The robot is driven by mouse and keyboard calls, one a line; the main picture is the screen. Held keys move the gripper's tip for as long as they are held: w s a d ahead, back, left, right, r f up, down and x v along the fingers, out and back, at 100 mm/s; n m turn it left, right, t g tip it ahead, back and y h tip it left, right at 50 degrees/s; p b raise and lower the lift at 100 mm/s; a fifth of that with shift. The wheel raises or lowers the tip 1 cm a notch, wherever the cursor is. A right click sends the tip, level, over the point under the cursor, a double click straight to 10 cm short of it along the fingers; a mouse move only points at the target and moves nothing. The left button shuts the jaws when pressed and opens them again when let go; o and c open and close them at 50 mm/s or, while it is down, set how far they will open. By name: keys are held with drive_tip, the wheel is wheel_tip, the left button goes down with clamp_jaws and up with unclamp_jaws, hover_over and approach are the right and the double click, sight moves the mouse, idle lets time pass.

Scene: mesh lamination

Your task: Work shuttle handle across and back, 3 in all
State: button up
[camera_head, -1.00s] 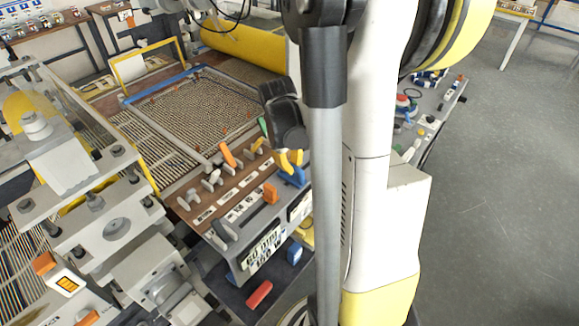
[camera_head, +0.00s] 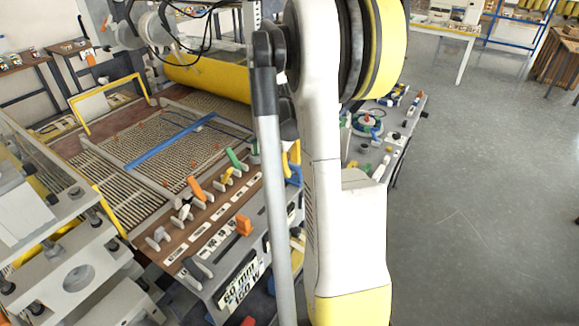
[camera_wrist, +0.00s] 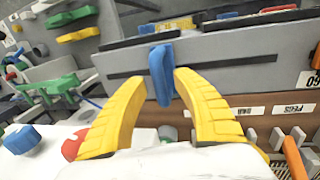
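A blue upright handle (camera_wrist: 162,75) stands at a dark slot in a grey side panel in the wrist view. It looks like the shuttle handle. In the head view my gripper (camera_head: 291,160) is at the right side of the machine, partly hidden by my arm. A blue bar (camera_head: 170,143) lies across the mesh bed (camera_head: 185,110), roughly over its middle part.
A brown panel (camera_head: 210,217) carries several levers and an orange slider (camera_head: 243,225). A grey press frame (camera_head: 75,260) stands at left. A yellow roll (camera_head: 207,78) lies behind the mesh. A side table (camera_head: 400,145) holds small parts. The floor (camera_head: 480,210) at right is clear.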

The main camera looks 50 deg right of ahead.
drive_tip(key=shift+r, duration=0.15)
wheel_tip(320, 180, up, 12)
drive_tip(key=a, duration=0.2)
drive_tip(key=shift+a+f, duration=0.2)
drive_tip(key=shift+s, duration=0.15)
